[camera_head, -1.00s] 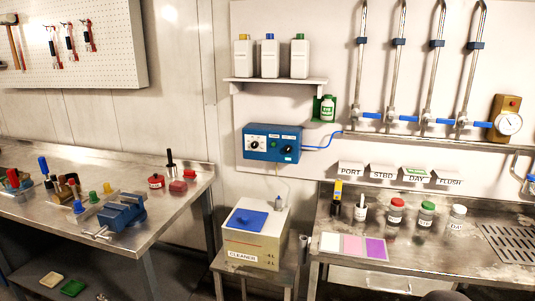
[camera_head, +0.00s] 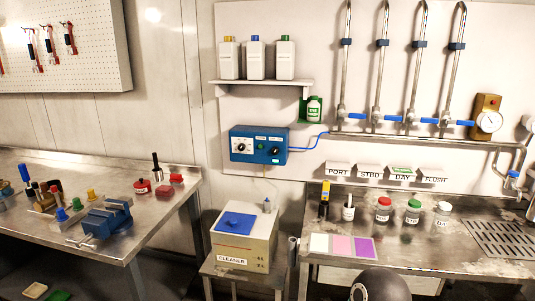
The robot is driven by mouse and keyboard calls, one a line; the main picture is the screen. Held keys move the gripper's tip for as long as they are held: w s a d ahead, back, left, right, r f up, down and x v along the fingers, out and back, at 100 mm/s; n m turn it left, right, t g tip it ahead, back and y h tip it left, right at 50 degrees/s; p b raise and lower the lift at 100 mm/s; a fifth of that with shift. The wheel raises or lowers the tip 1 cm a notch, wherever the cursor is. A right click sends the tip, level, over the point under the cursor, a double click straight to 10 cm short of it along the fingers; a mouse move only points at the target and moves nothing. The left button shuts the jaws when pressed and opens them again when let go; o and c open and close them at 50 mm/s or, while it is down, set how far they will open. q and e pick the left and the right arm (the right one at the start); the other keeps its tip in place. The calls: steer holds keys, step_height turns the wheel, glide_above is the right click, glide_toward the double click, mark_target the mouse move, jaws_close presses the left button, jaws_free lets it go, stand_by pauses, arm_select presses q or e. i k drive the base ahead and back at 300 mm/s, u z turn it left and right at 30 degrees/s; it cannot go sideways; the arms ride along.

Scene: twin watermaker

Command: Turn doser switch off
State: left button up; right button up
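The doser is a blue box (camera_head: 259,145) on the back wall, below the bottle shelf and left of the picture's middle. Its front has a white dial plate with a dark knob (camera_head: 241,147) on the left, small lights or labels in the middle, and a dark round knob or switch (camera_head: 275,151) on the right. The switch position is too small to read. A blue tube runs from its right side. Neither gripper can be made out. A dark rounded part, likely of my arm, shows at the bottom edge, right of the middle, well away from the doser.
A white cleaner tank (camera_head: 244,241) with a blue lid stands on a low stand below the doser. The left bench (camera_head: 150,212) holds a blue vise (camera_head: 107,218). The right bench (camera_head: 440,250) holds several jars. A shelf (camera_head: 261,87) with bottles is above.

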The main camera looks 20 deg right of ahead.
mark_target(275, 150)
steer(key=i, duration=0.9)
